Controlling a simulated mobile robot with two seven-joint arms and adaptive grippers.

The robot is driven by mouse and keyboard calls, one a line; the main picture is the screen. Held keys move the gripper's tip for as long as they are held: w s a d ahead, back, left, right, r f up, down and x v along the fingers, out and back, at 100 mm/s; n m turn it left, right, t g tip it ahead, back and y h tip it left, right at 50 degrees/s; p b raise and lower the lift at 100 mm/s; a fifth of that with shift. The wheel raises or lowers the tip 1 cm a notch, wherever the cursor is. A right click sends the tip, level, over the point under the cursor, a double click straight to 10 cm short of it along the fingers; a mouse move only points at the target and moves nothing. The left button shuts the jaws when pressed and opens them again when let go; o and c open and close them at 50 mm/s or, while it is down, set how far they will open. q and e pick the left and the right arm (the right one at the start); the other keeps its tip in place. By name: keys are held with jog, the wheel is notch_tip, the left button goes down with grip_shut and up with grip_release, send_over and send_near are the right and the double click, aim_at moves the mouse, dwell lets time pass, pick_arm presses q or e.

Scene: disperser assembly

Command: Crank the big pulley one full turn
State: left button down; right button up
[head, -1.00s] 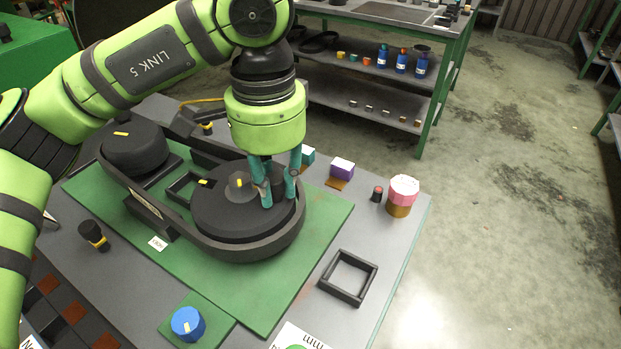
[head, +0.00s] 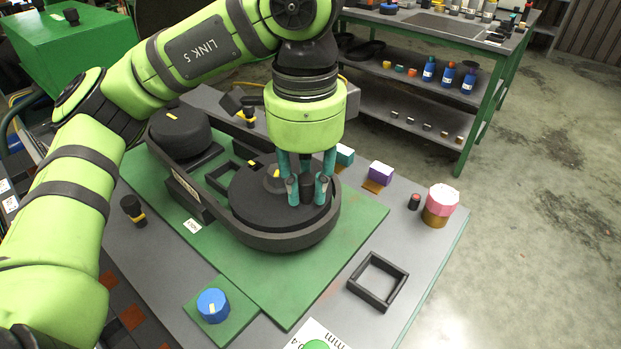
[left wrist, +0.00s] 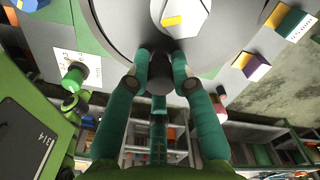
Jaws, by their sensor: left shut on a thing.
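The big pulley (head: 252,201) is a dark round disc on the right end of the green baseplate, with a grey hub (head: 274,180) and a yellow mark near its middle. A dark upright crank knob (head: 307,188) stands near its front right rim. My left gripper (head: 308,194) points down with its teal fingers around the knob, shut on it. The left wrist view shows the fingertips (left wrist: 162,82) on both sides of the dark knob (left wrist: 160,70). The smaller pulley (head: 181,133) is at the back left, and a dark belt (head: 284,239) runs around both. My right gripper is not in view.
A blue knob (head: 213,304) sits on a small green plate in front. A black square frame (head: 378,281) lies at the right. A pink-topped cylinder (head: 441,203), a small black-and-red button (head: 414,201) and a purple block (head: 379,173) stand near the right edge.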

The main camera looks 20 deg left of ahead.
pick_arm(q)
jog(key=c, duration=1.1)
grip_release()
jog(key=shift+o, duration=0.2)
notch_tip(320, 180, up, 12)
